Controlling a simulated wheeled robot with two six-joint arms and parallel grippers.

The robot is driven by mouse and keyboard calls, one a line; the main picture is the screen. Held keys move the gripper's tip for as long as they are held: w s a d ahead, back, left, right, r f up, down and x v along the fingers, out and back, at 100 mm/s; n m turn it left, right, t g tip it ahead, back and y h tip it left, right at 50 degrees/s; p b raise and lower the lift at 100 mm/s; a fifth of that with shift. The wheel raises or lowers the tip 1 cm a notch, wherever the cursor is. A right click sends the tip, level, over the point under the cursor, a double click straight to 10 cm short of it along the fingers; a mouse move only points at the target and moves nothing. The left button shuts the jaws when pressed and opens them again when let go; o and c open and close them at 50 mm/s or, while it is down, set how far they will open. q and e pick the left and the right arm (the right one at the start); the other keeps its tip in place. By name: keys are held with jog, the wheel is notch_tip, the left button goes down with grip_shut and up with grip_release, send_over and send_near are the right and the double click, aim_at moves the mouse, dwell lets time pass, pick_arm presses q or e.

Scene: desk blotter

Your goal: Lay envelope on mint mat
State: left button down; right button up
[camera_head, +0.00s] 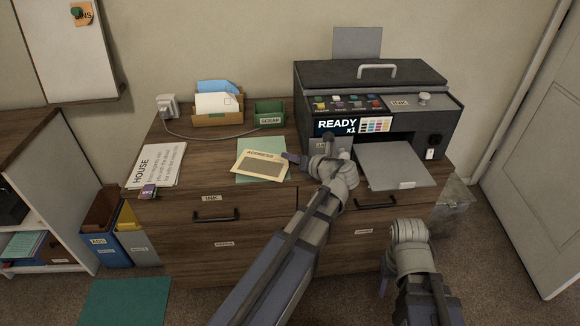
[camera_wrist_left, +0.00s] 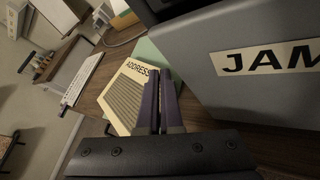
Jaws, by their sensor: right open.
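The cream envelope (camera_head: 262,165), marked ADDRESS, lies over the mint mat (camera_head: 252,144), slightly turned, its left corner past the mat's left edge. I cannot tell whether it touches the mat. My left gripper (camera_head: 290,158) is at the envelope's right edge, its purple fingers close together on it. The left wrist view shows the envelope (camera_wrist_left: 130,92) running into the fingers (camera_wrist_left: 161,100), with a strip of the mat (camera_wrist_left: 150,56) behind. My right gripper (camera_head: 384,280) is low in front of the cabinet, open, mostly hidden by its wrist.
A black printer (camera_head: 365,85) with its tray (camera_head: 395,165) out stands right of the mat. A HOUSE paper stack (camera_head: 157,165) lies left. A letter holder (camera_head: 217,113) and green box (camera_head: 269,113) stand behind. The wooden top between stack and mat is clear.

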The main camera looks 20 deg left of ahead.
pick_arm(q)
jog(key=shift+f, duration=0.75)
pick_arm(e)
jog(key=shift+f, duration=0.8)
pick_arm(q)
jog(key=shift+b, duration=0.3)
jog(key=shift+f, duration=0.25)
jog(key=c, duration=1.1)
grip_release()
jog(key=shift+r, duration=0.1)
pick_arm(e)
jog(key=shift+f, duration=0.1)
pick_arm(q)
jog(key=shift+s+d+r, duration=0.1)
jog(key=shift+d+r, duration=0.1)
jog(key=shift+r, duration=0.1)
jog(key=shift+p+v, duration=2.1)
jog(key=shift+v, duration=3.6)
pick_arm(e)
jog(key=shift+r, duration=2.15)
pick_arm(q)
jog(key=shift+f, duration=0.1)
